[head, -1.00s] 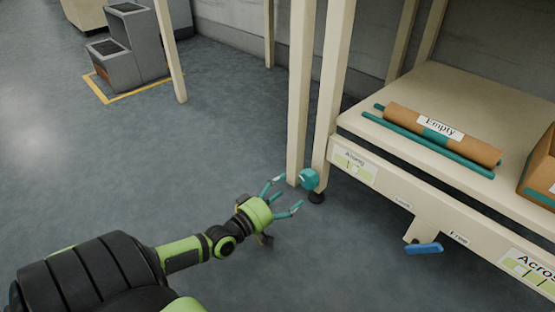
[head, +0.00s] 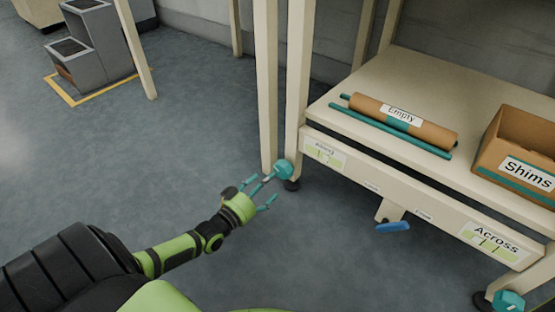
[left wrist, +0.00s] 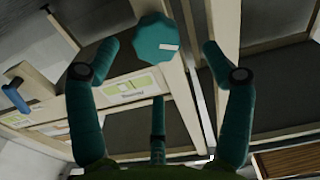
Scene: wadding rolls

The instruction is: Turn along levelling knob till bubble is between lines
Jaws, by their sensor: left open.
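The along levelling knob (head: 284,169) is teal and faceted, low on the near-left leg of the cream frame. In the left wrist view the knob (left wrist: 153,40) shows a pale mark and lies beyond the fingertips, between the two outer fingers. My left gripper (head: 262,189) is open just left of the knob, its teal fingers spread. Whether a finger touches the knob cannot be told. The along level vial (head: 324,151) is on the frame's front rail; it also shows in the left wrist view (left wrist: 128,88). Its bubble is too small to place against the lines.
The across vial (head: 490,241) and a second teal knob (head: 508,300) are at the right. A blue lever (head: 393,227) hangs below the rail. A cardboard roll marked Empty (head: 400,112) and a Shims box (head: 520,155) sit on top.

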